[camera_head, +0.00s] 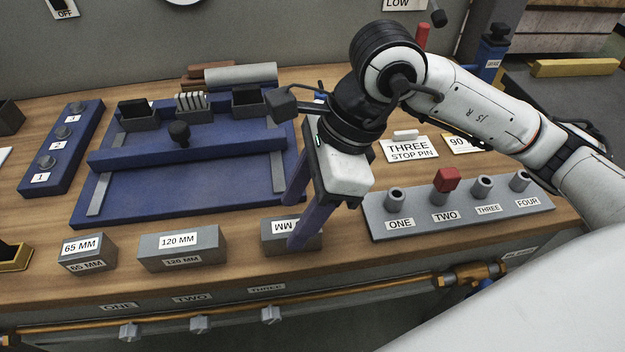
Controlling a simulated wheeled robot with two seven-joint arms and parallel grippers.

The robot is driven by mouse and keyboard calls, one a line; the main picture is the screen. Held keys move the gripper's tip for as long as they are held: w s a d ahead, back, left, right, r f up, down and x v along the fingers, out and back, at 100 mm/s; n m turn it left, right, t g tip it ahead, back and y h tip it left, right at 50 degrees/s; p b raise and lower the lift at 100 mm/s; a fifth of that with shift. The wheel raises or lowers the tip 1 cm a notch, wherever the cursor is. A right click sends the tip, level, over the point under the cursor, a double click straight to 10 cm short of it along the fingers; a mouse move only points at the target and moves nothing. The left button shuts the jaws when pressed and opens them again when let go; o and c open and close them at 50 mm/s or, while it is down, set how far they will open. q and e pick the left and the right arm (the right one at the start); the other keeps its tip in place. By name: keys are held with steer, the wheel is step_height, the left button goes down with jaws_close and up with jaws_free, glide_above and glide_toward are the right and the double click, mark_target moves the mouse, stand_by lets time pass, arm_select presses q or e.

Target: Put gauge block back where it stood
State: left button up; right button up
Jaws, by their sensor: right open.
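Three grey gauge blocks stand along the front of the wooden bench. The 65 MM block (88,252) is at the left and the 120 MM block (181,248) is right of it. A third grey block (276,240) is further right, with its white label partly hidden; only letters like MM show. My right gripper (293,222) reaches down over this third block with its fingers open. One finger is in front of the block and the other is behind it. I cannot tell whether either finger touches it. My left gripper is out of view.
A blue fixture (180,190) with a raised bar and small dark bins lies behind the blocks. A grey pin rack (460,215) labelled ONE to FOUR, with a red-topped pin at TWO, is close on the right. A brass rail (220,309) runs below the bench edge.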

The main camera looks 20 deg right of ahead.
steer(key=v, duration=0.7)
steer(key=shift+r, duration=0.25)
steer(key=shift+d, duration=0.15)
steer(key=shift+s, duration=0.2)
